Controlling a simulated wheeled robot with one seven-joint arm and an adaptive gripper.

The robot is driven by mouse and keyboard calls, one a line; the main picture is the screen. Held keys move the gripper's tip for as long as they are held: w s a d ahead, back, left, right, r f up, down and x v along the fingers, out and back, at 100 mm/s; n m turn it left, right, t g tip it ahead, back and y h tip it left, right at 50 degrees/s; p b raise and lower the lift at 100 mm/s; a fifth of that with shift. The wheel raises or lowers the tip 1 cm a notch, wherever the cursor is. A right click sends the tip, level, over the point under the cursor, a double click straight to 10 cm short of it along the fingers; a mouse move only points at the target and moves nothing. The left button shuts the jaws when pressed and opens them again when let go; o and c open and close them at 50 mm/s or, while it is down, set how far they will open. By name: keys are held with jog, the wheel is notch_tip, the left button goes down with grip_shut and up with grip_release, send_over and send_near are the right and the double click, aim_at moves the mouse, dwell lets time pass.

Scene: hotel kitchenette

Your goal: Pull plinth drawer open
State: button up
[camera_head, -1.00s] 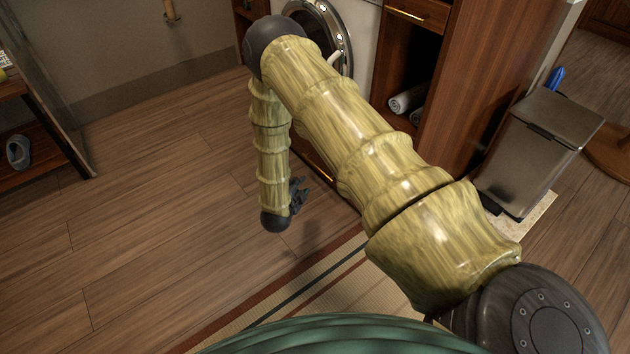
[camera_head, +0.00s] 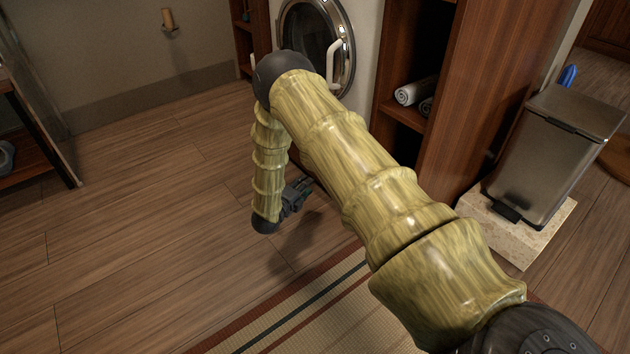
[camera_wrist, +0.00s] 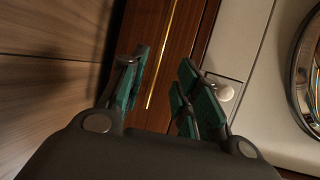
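The plinth drawer is a narrow reddish-brown wooden front (camera_wrist: 183,45) in the wrist view, with a long thin brass handle (camera_wrist: 162,52). The handle appears in the gap between my fingers in that view; I cannot tell how far beyond the fingertips it is, and no contact shows. My gripper (camera_wrist: 162,78) is open and empty, with green pads on its fingers. In the head view my gripper (camera_head: 298,194) hangs low over the floor, partly behind my forearm. My arm hides the drawer there.
A round-door washing machine (camera_head: 349,75) stands behind my arm. An open wooden cabinet (camera_head: 478,95) holds rolled towels (camera_head: 414,91). A metal pedal bin (camera_head: 553,152) stands at right on a stone slab. A striped mat (camera_head: 300,318) lies in front. The wooden floor at left is clear.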

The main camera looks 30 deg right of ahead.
jog(key=b+x, duration=0.4)
jog(key=x, duration=0.4)
jog(key=shift+w+d, duration=0.15)
jog(key=shift+w, duration=0.05)
grip_shut()
jog(key=shift+s, duration=0.1)
